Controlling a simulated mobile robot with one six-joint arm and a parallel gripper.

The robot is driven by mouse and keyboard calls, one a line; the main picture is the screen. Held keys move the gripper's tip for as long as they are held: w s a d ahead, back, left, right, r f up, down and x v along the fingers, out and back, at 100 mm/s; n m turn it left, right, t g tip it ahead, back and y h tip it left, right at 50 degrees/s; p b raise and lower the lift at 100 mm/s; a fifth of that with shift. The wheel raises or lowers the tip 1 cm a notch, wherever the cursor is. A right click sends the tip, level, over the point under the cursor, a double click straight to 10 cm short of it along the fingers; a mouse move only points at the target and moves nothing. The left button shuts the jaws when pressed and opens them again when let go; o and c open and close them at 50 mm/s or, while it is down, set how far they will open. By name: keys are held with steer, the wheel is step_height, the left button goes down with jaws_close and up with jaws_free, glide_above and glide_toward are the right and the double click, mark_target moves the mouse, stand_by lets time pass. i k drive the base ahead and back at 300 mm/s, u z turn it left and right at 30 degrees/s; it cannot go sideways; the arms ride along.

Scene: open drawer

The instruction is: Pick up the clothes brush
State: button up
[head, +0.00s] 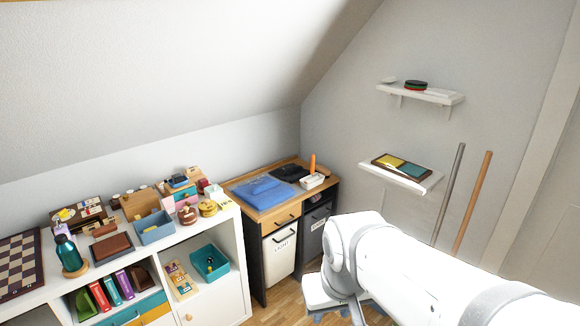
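I cannot pick out the clothes brush with certainty; the things on the wooden-topped laundry cabinet (262,206) are small in this view. An upright orange thing (312,164) stands at a small white tray (312,181) on the cabinet's right side. Folded blue cloth (262,191) and dark cloth (289,173) lie to its left. My white arm reaches in from the lower right. My gripper (335,311) is low at the bottom edge, in front of the cabinet and apart from it. Its fingers are mostly cut off, so its opening does not show.
A white shelf unit (237,241) on the left is crowded with boxes, books and a teal bottle (69,254). Two wall shelves (437,97) (424,184) hang at the right. Two poles (470,204) lean on the wall there. Some wooden floor (272,315) shows beside the cabinet.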

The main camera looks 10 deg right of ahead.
mark_target(318, 168)
steer(key=z, duration=0.2)
steer(key=i, duration=0.8)
steer(key=z, duration=0.35)
steer(key=i, duration=2)
steer(key=u, duration=0.05)
